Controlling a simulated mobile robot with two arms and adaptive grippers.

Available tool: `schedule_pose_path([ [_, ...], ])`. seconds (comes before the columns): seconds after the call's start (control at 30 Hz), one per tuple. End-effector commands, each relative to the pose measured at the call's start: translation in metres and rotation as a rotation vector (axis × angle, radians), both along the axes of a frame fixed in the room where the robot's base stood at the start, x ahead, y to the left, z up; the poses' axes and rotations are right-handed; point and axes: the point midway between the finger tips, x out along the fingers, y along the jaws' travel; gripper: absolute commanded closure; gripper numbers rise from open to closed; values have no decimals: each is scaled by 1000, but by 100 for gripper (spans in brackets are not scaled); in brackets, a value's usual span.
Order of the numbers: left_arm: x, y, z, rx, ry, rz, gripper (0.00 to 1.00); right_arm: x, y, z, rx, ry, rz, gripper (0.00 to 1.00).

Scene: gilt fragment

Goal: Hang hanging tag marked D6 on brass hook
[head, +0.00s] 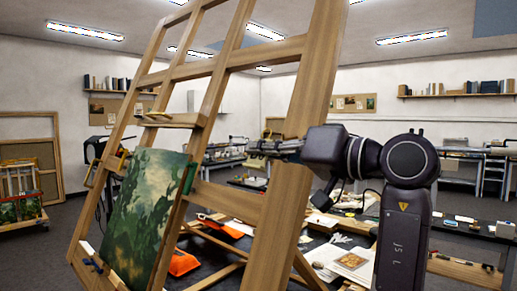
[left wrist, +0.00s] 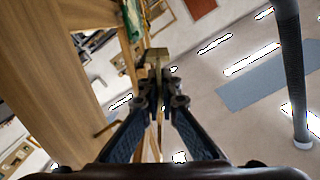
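My left gripper (head: 254,148) is raised in front of the easel's right post in the head view, pointing left. In the left wrist view its fingers (left wrist: 160,92) are nearly together, with a thin piece between them that appears to be the hanging tag. No D6 marking is readable. A tan, brass-coloured block (left wrist: 154,57) shows at the fingertips; I cannot tell whether it is the brass hook or part of the held piece. No hook is clear in the head view. My right gripper is not in view.
The wooden easel (head: 313,75) fills the near left and middle. A green painting (head: 140,220) leans on it. Behind stands a dark worktable with papers (head: 325,262) and orange items (head: 184,263).

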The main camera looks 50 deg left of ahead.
Motion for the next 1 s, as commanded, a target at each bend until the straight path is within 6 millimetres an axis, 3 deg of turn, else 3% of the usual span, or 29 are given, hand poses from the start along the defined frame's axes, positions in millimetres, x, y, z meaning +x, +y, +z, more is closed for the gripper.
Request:
schedule_pose_path([
  [1.0, 26, 3, -1, 0, 1, 0, 100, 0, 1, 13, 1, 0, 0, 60],
])
